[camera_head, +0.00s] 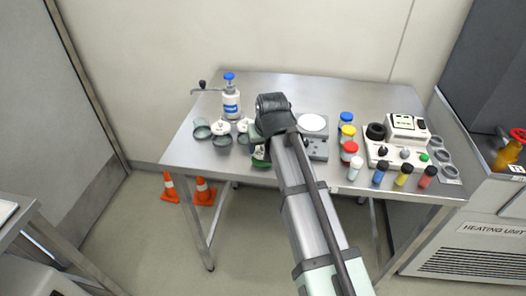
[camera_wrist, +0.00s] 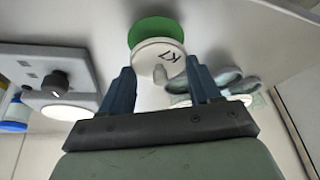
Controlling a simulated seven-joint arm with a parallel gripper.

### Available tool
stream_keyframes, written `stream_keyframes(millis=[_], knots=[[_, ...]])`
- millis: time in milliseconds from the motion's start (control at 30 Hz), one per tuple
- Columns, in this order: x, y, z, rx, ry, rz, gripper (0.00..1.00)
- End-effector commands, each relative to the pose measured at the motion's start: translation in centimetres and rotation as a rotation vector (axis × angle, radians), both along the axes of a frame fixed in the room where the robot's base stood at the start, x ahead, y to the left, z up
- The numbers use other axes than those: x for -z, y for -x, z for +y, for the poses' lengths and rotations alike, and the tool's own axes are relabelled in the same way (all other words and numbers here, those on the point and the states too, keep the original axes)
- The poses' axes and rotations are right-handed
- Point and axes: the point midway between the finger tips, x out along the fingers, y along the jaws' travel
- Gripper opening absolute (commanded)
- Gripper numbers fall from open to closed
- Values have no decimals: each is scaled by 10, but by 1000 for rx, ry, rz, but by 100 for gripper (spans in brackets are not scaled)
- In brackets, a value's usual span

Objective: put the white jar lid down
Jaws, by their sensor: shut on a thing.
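The white jar lid (camera_wrist: 150,53), with dark lettering and a small knob, is between the fingers of my gripper (camera_wrist: 160,85) in the wrist view. The gripper is shut on it. A round green thing (camera_wrist: 153,27) shows just beyond the lid; I cannot tell whether they touch. In the head view my gripper (camera_head: 262,140) is over the front left half of the steel table (camera_head: 190,155), and my arm hides the held lid. Part of a green thing (camera_head: 260,153) shows beside it. Grey-green jars (camera_head: 202,131) stand to the left, with white knobbed lids (camera_head: 220,127) among them.
A blue-capped pump bottle (camera_head: 231,100) stands behind the jars. A grey device with a white plate (camera_head: 312,123) is right of my gripper. Several colour-capped bottles (camera_head: 349,150) and a white instrument (camera_head: 400,145) fill the right side. The table's back middle is clear.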

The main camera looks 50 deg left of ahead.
Motion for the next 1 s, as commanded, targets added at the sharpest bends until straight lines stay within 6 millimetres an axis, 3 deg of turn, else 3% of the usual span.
stream_keyframes(millis=[200,600,633,900,1000], knots=[[25,0,-1,0,1,0,34],[29,0,0,0,1,0,34],[29,0,0,0,0,0,63],[28,0,0,0,0,0,88],[28,0,0,0,0,0,88]])
